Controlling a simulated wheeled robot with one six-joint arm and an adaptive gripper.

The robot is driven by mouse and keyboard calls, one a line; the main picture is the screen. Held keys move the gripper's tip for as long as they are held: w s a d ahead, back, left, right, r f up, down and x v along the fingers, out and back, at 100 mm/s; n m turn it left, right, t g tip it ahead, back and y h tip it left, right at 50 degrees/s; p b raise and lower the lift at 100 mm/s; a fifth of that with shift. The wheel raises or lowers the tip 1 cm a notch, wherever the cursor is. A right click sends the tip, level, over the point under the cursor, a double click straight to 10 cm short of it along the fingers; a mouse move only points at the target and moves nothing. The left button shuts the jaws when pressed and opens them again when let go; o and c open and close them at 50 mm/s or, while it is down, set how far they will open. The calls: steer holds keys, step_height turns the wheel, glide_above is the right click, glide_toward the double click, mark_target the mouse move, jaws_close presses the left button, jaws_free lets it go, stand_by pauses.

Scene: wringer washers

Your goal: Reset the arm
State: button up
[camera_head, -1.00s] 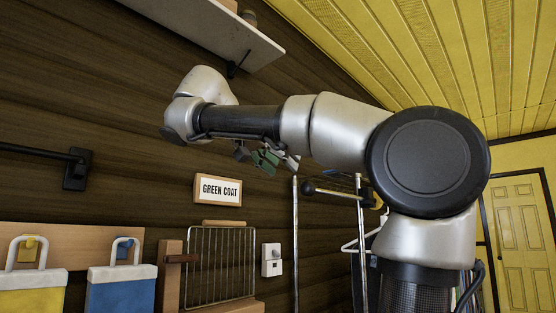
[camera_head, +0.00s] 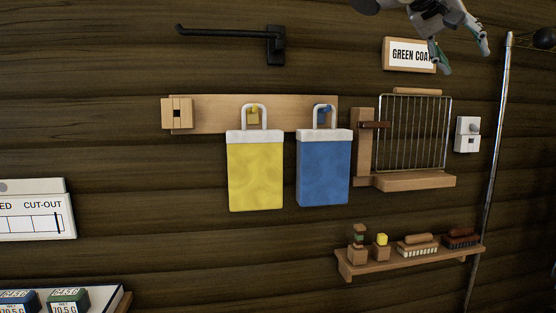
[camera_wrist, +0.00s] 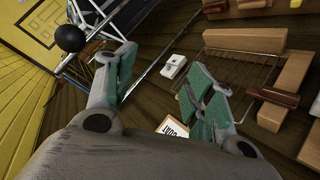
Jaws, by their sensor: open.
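My gripper (camera_head: 459,42) shows at the top right of the head view, in front of the wall and partly over the "GREEN COAT" sign (camera_head: 402,55). Its grey fingers with green pads are spread apart, with nothing between them. In the wrist view my gripper (camera_wrist: 160,95) is open and empty, one finger on each side. The sign (camera_wrist: 174,129) shows below and between the fingers there, partly hidden. Most of my arm is outside the head view.
A yellow bag (camera_head: 255,172) and a blue bag (camera_head: 323,172) hang from a wooden rail (camera_head: 215,113). A wire rack (camera_head: 415,132), white switch (camera_head: 467,135), brush shelf (camera_head: 410,260), metal pole (camera_head: 492,150) and black bracket (camera_head: 225,33) are around them. A black ball (camera_wrist: 70,38) is near one finger.

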steer(key=s+a+f+n+y, duration=0.1)
steer(key=a+f+n+y, duration=0.2)
steer(key=f, duration=0.8)
steer(key=s+a+f+n+y, duration=0.1)
steer(key=f+n+y, duration=0.4)
steer(key=f, duration=0.6)
steer(key=s+d+f+m+y, duration=0.1)
steer(key=s+f+y, duration=0.1)
steer(key=s+f, duration=1)
step_height(320, 180, down, 3)
steer(key=shift+s+d+r, duration=0.15)
steer(key=shift+d, duration=0.05)
